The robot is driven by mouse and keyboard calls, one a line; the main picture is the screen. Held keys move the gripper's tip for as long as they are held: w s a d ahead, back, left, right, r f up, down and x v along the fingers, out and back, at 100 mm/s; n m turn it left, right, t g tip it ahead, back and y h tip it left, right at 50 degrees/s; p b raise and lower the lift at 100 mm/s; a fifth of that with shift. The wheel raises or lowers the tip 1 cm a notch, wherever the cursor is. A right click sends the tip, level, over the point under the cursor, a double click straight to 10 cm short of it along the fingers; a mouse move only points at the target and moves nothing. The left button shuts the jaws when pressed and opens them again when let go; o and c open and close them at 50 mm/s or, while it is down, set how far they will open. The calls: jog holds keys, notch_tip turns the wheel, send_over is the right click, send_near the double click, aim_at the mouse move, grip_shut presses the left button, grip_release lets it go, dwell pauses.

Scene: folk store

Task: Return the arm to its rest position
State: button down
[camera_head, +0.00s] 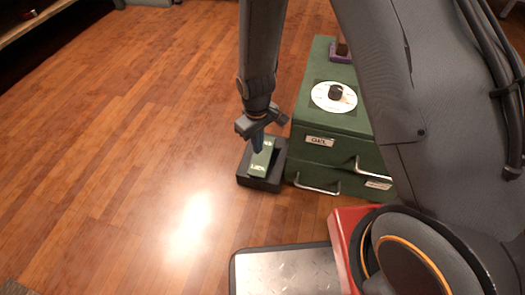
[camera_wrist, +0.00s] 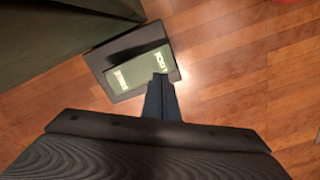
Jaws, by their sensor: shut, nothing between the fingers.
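My arm hangs down at the centre of the head view. My gripper (camera_head: 258,149) points downward, its fingers shut with nothing held. It also shows in the wrist view (camera_wrist: 160,78), with the fingertips together over the edge of a green box (camera_wrist: 137,75). That green box (camera_head: 262,158) has white lettering and lies in a dark tray (camera_head: 262,184) on the floor. I cannot tell whether the fingertips touch the box.
A green cabinet (camera_head: 316,160) with metal handles stands just right of the tray, carrying a white disc (camera_head: 322,97) with a dark knob and a purple object (camera_head: 340,58). A metal plate (camera_head: 285,272) is at the bottom. Wooden floor (camera_head: 120,150) on the left is clear.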

dwell(0.3)
jog(key=s+a+r, duration=0.3)
jog(key=r, duration=0.9)
jog(key=s+r+m+y+p, duration=0.1)
jog(key=s+r+y+p, duration=0.15)
jog(key=s+r, duration=1.95)
jog(key=d+r+m+p, duration=0.2)
jog(key=d+r+p, duration=0.4)
jog(key=r+p, duration=0.4)
jog(key=w+d+r+m+h+p, duration=0.1)
jog(key=d+r+p, duration=0.6)
jog(key=p, duration=0.8)
jog(key=w+d+r+m+h+p, duration=0.1)
jog(key=d+r+m+p, duration=0.3)
jog(key=r+p, duration=0.9)
jog(key=d, duration=0.2)
jog(key=shift+d, duration=0.4)
jog(key=shift+w+r+h, duration=0.1)
jog(key=shift+h, duration=0.15)
